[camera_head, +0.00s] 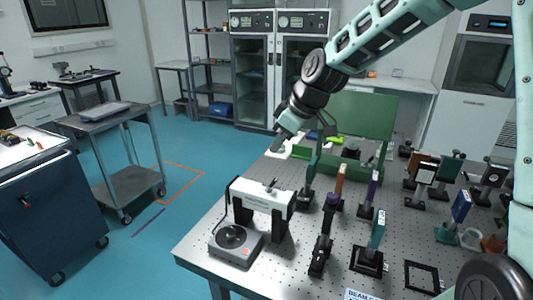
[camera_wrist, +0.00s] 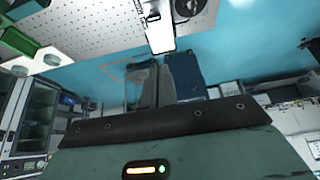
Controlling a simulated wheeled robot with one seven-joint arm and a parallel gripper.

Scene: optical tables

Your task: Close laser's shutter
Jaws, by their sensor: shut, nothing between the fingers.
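The white box on black legs (camera_head: 262,195), which looks like the laser, stands at the near left of the optical table. A small dark part (camera_head: 272,184) sits on its top; I cannot tell whether it is the shutter or how it is set. The white box also shows at the top of the wrist view (camera_wrist: 160,36). My gripper (camera_head: 277,146) is beyond the box, above the table's far left side and apart from the box. Its fingers (camera_wrist: 153,72) look shut and empty in the wrist view.
A grey device with a dark disc (camera_head: 234,240) stands in front of the white box. Several upright optics mounts crowd the perforated table (camera_head: 218,262) to the right. A grey trolley (camera_head: 103,114) and blue cabinet (camera_head: 48,218) stand left.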

